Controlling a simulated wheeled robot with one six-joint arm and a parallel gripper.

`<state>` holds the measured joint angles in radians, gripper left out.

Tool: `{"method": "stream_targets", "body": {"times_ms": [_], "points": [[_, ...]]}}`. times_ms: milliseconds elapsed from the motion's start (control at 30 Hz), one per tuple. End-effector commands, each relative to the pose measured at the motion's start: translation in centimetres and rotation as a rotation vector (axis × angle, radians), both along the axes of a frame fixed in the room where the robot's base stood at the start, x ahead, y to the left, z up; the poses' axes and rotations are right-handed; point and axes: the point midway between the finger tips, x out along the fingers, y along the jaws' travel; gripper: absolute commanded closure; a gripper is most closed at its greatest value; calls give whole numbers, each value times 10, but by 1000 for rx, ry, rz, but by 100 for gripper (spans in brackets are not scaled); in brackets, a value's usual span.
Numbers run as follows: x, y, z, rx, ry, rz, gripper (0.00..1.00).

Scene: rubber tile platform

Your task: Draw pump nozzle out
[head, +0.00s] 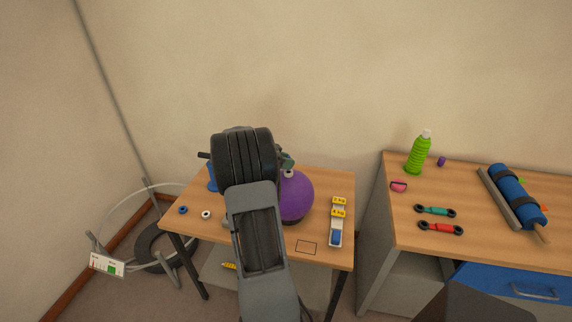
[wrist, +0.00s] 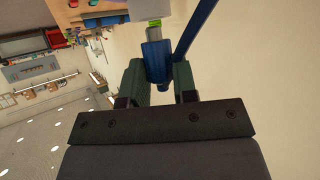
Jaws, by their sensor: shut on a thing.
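A purple ball (head: 295,197) sits on the small wooden table, its left side hidden behind my arm. My gripper (head: 287,162) is just above the ball's top, mostly hidden by my wrist in the head view. In the wrist view my gripper (wrist: 160,84) has its dark green fingers shut on the blue pump nozzle (wrist: 156,58). The nozzle has a grey and green end, and a blue hose (wrist: 197,28) runs up to the right beside it. The ball is not visible in the wrist view; I cannot tell whether the nozzle touches it. A blue item (head: 212,178), possibly the pump, shows left of my arm.
The small table (head: 335,182) also holds a blue ring (head: 183,210), a white ring (head: 206,214) and a white, yellow and blue item (head: 337,222).

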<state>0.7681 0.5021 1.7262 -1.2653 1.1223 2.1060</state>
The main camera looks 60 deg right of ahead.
Motion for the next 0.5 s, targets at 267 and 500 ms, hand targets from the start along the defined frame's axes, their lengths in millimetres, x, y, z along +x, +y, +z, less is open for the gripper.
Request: {"method": "stream_targets", "body": {"times_ms": [267, 500], "points": [[0, 0, 19, 0, -1, 0, 100], [0, 0, 32, -2, -1, -1, 100]]}}
